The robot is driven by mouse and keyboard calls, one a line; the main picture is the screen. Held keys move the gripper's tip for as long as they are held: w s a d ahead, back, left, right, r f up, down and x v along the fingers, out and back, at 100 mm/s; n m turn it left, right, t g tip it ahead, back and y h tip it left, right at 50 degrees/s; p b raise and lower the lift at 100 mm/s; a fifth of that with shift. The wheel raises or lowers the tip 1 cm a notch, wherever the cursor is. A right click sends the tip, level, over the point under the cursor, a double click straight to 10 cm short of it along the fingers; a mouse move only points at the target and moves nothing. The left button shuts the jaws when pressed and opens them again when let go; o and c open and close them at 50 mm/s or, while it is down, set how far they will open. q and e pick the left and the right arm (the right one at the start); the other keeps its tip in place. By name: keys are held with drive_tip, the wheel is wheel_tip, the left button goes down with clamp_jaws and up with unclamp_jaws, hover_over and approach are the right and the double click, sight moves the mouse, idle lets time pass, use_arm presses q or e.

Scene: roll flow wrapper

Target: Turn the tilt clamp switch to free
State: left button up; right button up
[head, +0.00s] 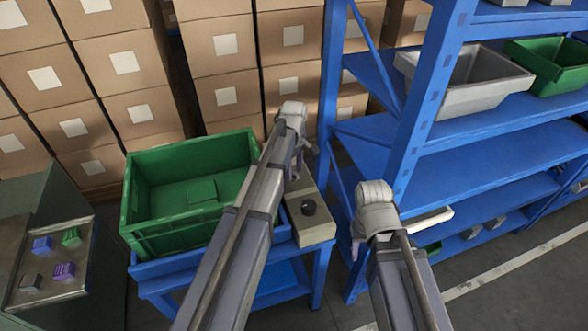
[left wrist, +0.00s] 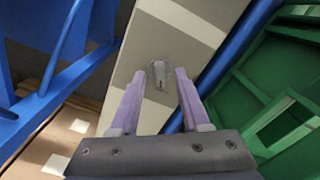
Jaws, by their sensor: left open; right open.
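A long beige control box (head: 312,232) stands at the right end of a blue stand, beside a green crate. A round black knob (head: 308,207) sits on its near part. In the left wrist view, a small grey switch (left wrist: 158,76) on a round base sits on the pale box top (left wrist: 145,40). My left gripper (head: 297,168) is over the far part of the box and hides it. In the left wrist view its two purple fingers (left wrist: 158,84) are open, one each side of the switch; contact cannot be told. My right gripper (head: 360,232) is away to the right, mostly hidden by its wrist.
The green crate (head: 152,208) fills the stand (head: 262,282) left of the box. A blue shelf rack (head: 425,110) with grey and green bins rises close on the right. Stacked cartons (head: 225,50) stand behind. A tray (head: 75,288) with small coloured blocks is at the left.

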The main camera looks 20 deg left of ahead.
sight(294, 173)
use_arm(q)
wheel_tip(294, 173, up, 7)
drive_tip(key=p, duration=0.6)
drive_tip(key=shift+r+p, duration=0.15)
drive_tip(key=shift+p, duration=0.25)
drive_tip(key=s+d+m, duration=0.2)
drive_tip(key=s+d, duration=0.1)
drive_tip(key=s, duration=0.1)
drive_tip(key=s+d+m, duration=0.3)
drive_tip(key=s, duration=0.1)
drive_tip(key=s+d+m, duration=0.3)
drive_tip(key=s, duration=0.1)
drive_tip(key=shift+s+y, duration=0.3)
drive_tip(key=shift+s, duration=0.05)
drive_tip(key=s+d+m, duration=0.4)
drive_tip(key=s+m, duration=0.4)
drive_tip(key=s, duration=0.3)
drive_tip(key=shift+s+d+m+y, duration=0.15)
drive_tip(key=shift+d+m+y, duration=0.15)
drive_tip(key=shift+m, duration=0.1)
